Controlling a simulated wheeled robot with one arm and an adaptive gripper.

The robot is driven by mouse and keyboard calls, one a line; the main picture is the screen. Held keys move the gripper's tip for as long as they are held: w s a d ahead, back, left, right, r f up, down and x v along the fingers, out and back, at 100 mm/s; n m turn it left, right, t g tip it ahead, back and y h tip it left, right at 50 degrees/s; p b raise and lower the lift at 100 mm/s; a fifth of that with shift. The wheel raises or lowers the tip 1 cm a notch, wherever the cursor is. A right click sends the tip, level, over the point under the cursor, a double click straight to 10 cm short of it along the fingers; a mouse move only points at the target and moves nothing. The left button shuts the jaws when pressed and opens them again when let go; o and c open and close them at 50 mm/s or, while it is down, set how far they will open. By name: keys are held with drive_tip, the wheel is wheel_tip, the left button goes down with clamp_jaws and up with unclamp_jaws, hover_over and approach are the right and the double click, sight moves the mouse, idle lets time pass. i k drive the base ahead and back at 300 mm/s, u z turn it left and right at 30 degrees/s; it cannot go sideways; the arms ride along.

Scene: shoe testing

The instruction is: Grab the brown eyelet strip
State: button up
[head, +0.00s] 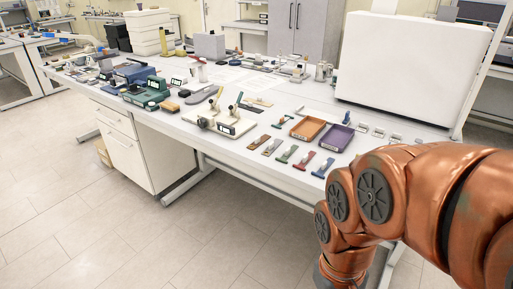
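A row of small flat strips lies near the front edge of the white table (225,165). The leftmost is a brown strip (258,142), lying flat with a small pale part on it. Next to it lies a tan strip (272,147), then a green strip (288,154), a red strip (306,161) and a blue strip (323,168). Eyelets are too small to make out. My copper-coloured arm fills the lower right, to the right of the strips and apart from them. My gripper is not in view.
An orange tray (307,129) and a purple tray (336,138) stand just behind the strips. A cream device (222,122) with upright levers stands to their left. A large white box (412,67) is at the back right. Floor in front is clear.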

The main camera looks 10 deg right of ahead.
sight(259, 140)
drive_tip(key=u, duration=0.65)
drive_tip(key=i, duration=0.95)
drive_tip(key=u, duration=0.25)
